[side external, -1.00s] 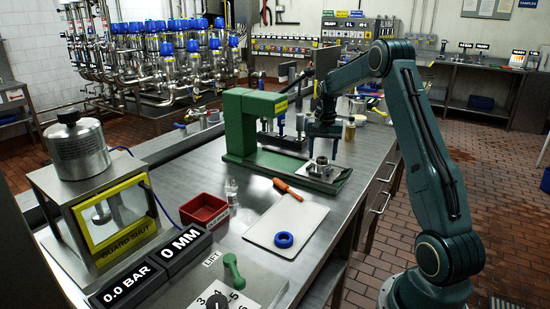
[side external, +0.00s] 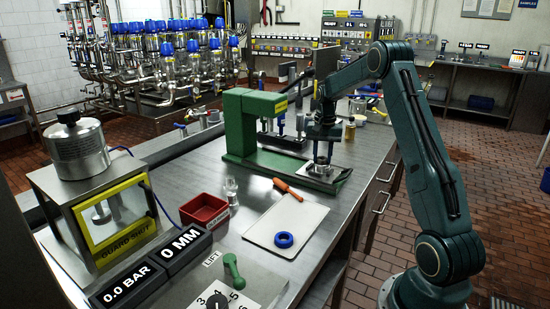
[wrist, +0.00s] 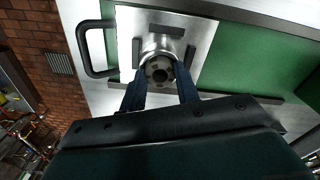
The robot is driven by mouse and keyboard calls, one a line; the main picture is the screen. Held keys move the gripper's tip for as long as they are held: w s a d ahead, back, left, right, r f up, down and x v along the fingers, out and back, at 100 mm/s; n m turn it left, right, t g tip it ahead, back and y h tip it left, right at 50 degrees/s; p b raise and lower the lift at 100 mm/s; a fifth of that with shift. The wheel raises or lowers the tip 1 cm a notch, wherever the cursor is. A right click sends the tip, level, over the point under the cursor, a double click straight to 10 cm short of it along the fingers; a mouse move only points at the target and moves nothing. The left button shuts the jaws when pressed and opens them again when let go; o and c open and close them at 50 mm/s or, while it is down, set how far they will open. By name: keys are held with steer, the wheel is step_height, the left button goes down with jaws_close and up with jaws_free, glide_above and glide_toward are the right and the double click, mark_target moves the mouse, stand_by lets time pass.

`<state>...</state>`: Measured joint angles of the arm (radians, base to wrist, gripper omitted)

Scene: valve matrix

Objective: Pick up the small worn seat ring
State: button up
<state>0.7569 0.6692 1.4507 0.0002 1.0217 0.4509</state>
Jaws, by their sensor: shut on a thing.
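A small grey ring-shaped metal part (wrist: 158,71) with a dark centre hole shows in the wrist view, at the mouth of a shiny round metal holder on a square steel plate (wrist: 195,30). I take it for the small worn seat ring. My gripper (wrist: 160,76) has its two dark blue fingers shut on it, one on each side. In the side view my gripper (side external: 322,161) points straight down at the metal fixture on the green press base, and its fingers largely hide the ring. I cannot tell whether the ring is clear of its holder.
The green press (side external: 238,128) stands close left of my gripper. An orange-handled tool (side external: 288,189), a white board (side external: 262,226) with a blue ring (side external: 284,240), and a red bin (side external: 205,210) lie nearer the camera. A yellow-framed guard box (side external: 115,215) stands at the left.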

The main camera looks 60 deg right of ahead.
step_height(320, 180, up, 20)
stand_by(1.0)
